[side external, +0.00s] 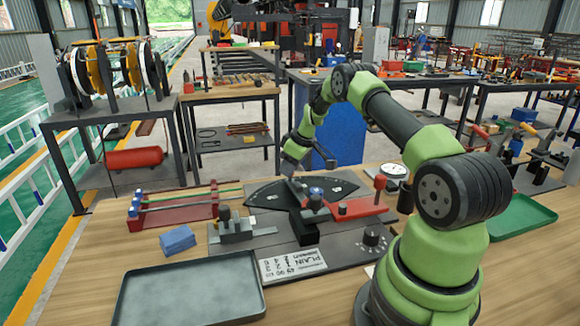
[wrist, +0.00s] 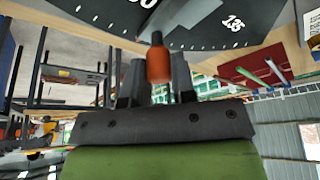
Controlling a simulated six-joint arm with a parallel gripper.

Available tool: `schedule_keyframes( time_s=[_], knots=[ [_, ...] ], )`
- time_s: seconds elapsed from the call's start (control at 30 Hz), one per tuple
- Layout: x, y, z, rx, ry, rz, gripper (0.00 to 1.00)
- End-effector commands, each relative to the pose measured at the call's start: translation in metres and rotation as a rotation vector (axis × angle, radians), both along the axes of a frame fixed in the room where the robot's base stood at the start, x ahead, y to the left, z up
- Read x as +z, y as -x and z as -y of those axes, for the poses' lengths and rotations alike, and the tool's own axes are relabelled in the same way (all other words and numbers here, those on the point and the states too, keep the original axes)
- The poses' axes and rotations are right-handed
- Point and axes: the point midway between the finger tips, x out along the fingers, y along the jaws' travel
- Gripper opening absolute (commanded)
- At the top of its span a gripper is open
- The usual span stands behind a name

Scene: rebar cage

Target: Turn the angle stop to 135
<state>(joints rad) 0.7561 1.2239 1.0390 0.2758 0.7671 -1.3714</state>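The angle stop is a grey bar (wrist: 188,18) lying across a black fan-shaped angle plate (side external: 265,194) with white degree marks. In the wrist view a 135 mark (wrist: 233,22) shows on the plate, to the right of the bar. An orange handle (wrist: 158,66) with a dark stem stands off the bar. My gripper (wrist: 157,75) has a finger close against each side of this handle and looks shut on it. In the side view my gripper (side external: 294,165) is low at the plate's far edge, and its fingertips and the handle are hard to make out.
A red lever (side external: 355,208) with an upright red knob lies right of the plate. A clamp block (side external: 236,230), blue block (side external: 178,240), red rod rack (side external: 175,213) and dark tray (side external: 188,292) stand left and in front. A green tray (side external: 520,217) is at right.

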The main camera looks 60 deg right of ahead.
Motion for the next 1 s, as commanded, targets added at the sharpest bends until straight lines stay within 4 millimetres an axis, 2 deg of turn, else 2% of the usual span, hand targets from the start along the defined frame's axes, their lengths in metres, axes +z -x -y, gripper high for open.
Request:
schedule_keyframes(
  time_s=[0.33,0.53,1.0],
  knots=[
    [0.0,-0.001,-0.002,0.017,-0.002,0.0,0.0],
    [0.001,-0.009,-0.012,0.096,-0.002,0.001,0.0],
    [0.001,-0.029,-0.065,0.474,-0.002,0.0,0.0]
  ],
)
